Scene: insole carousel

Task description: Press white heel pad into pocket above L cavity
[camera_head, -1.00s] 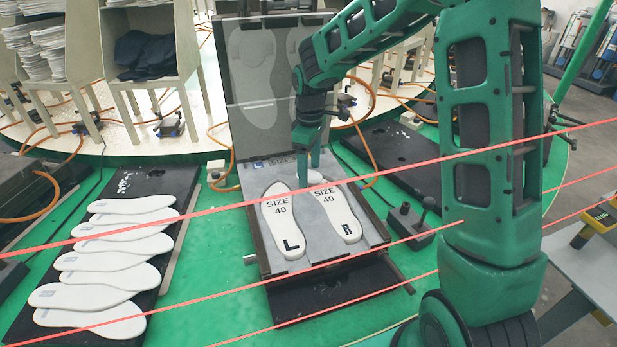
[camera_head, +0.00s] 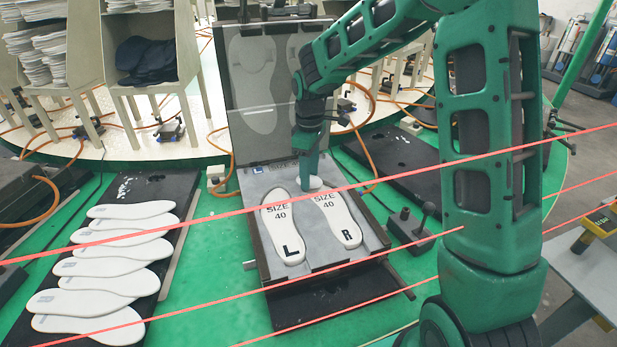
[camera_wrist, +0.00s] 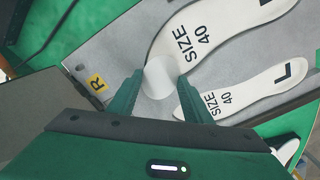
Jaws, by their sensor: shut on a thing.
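My gripper (camera_head: 311,172) points down at the far end of the grey mould plate (camera_head: 323,257), by the upper ends of the two insoles. It is shut on the white heel pad (camera_wrist: 160,77), which shows between the two green fingers in the wrist view. In the head view the pad (camera_head: 314,184) is a small white patch under the fingertips, near the R insole (camera_head: 337,222). The L insole (camera_head: 284,232) lies in the left cavity. The pocket above the L cavity is not clearly visible. Whether the pad touches the plate I cannot tell.
The raised mould lid (camera_head: 258,90) stands behind the plate. A black tray (camera_head: 167,190) with several white insoles is at left. A lever box (camera_head: 411,226) stands right of the plate. A yellow R label (camera_wrist: 97,83) shows in the wrist view.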

